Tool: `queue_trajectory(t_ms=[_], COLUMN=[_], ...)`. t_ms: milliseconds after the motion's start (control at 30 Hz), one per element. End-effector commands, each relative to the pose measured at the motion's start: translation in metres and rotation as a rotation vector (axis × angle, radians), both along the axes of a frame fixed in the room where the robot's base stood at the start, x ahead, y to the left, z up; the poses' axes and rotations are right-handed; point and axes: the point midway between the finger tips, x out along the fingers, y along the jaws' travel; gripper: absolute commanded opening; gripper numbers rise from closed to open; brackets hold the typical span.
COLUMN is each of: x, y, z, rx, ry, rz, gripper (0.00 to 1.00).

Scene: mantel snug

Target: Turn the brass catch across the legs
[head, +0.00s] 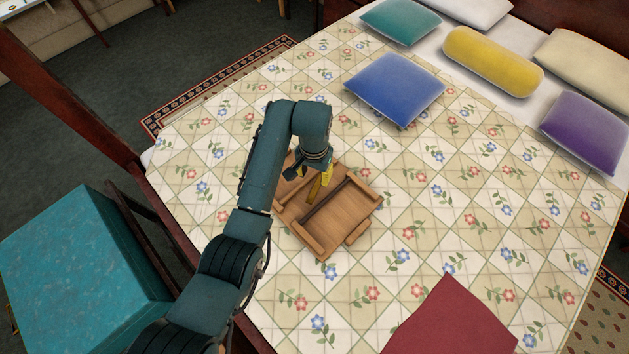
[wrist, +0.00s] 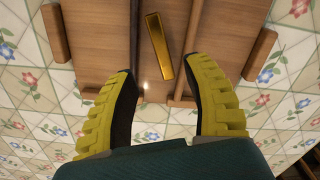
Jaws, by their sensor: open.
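The brass catch (wrist: 159,48) is a flat gold bar lying on the wooden piece, between two thin dark legs (wrist: 176,70). In the wrist view it runs nearly along the legs, slightly tilted, and does not cross either one. It also shows in the head view (head: 314,187), below my gripper. The wooden folding piece (head: 343,222) lies flat on the bed. My gripper (wrist: 160,85) is open, with yellow fingers to either side of the catch's near end and nothing between them. The fingers appear apart from the catch; their height above it is unclear.
The patchwork quilt (head: 450,215) around the wooden piece is mostly clear. A blue cushion (head: 395,88) lies beyond it and a dark red cloth (head: 452,322) lies at the front. A teal box (head: 80,270) stands left of the bed.

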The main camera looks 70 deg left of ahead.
Motion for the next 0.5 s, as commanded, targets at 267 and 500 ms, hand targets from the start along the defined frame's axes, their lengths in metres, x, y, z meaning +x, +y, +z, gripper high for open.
queue_trajectory(t_ms=[267,500], x=[0.000,0.001], y=[0.000,0.000], z=[-0.070,-0.099], rx=[0.000,0.001], ry=[0.000,-0.001], rz=[-0.001,-0.001], gripper=[0.50,0.50])
